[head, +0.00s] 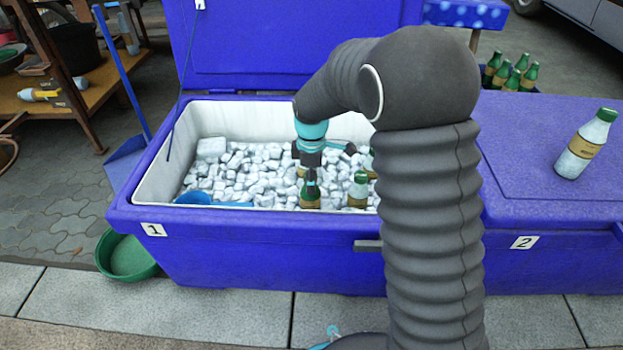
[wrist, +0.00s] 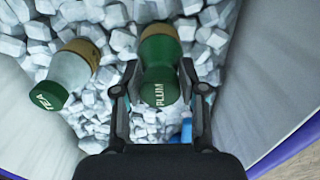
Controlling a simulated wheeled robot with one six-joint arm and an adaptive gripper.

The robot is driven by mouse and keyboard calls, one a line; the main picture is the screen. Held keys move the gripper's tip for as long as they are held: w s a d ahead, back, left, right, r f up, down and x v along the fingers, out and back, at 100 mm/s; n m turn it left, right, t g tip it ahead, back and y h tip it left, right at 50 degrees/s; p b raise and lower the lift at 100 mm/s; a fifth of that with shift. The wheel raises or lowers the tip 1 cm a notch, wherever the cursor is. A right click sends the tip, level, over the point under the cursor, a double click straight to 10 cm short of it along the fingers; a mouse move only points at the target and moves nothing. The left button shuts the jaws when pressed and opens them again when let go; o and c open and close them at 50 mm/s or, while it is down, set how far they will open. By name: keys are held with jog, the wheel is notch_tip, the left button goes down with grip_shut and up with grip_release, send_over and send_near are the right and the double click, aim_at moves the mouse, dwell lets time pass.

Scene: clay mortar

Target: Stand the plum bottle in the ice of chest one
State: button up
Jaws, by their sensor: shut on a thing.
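The plum bottle (wrist: 160,72) is green with a tan label, and its cap reads PLUM in the wrist view. My gripper (wrist: 159,98) is shut on it near the cap. In the head view my gripper (head: 311,172) is over the ice of chest one (head: 240,228), with the green plum bottle (head: 310,196) at its fingers. Ice (wrist: 205,40) surrounds the bottle's far end in the wrist view; whether it rests in the ice I cannot tell. A pale bottle marked TEA (wrist: 66,78) leans in the ice beside it.
Another bottle (head: 358,190) stands in the ice right of my gripper. A blue scoop (head: 205,199) lies at the front left of the ice. Closed chest two (head: 540,215) bears a pale bottle (head: 586,145). Several green bottles (head: 513,72) stand behind it.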

jog(key=shift+d+f, duration=0.1)
jog(key=shift+f, duration=0.45)
dwell(0.5)
jog(key=o, duration=1.7)
jog(key=shift+r, duration=0.1)
notch_tip(320, 180, up, 27)
jog(key=p, duration=1.4)
jog(key=shift+p, duration=0.4)
